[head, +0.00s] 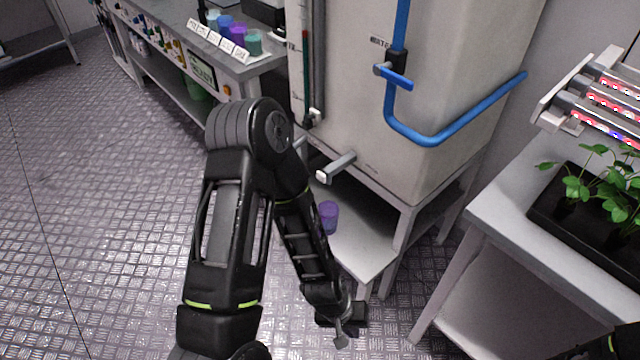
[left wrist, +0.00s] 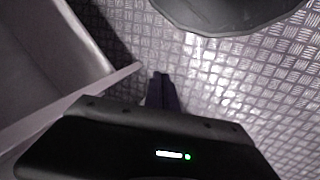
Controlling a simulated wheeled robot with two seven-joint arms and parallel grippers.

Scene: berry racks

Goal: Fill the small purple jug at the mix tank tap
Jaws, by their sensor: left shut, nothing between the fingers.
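The small purple jug (head: 329,217) stands on the low shelf (head: 362,247) under the big beige mix tank (head: 450,75). My left arm hides part of its left side. A grey tap-like spout (head: 338,167) sticks out of the tank's lower front, above the jug. A valve with a blue handle (head: 394,76) is higher on the tank. My left gripper (head: 342,338) is low, in front of the shelf, pointing down and apart from the jug. In the left wrist view its fingers (left wrist: 162,80) are together and empty over the floor. My right gripper is out of view.
A bench with several coloured cups (head: 238,35) and labels stands at the back left. A white table (head: 500,205) with a black plant tray (head: 600,240) is at the right. A blue pipe (head: 440,138) runs around the tank. Open metal floor (head: 90,190) lies to the left.

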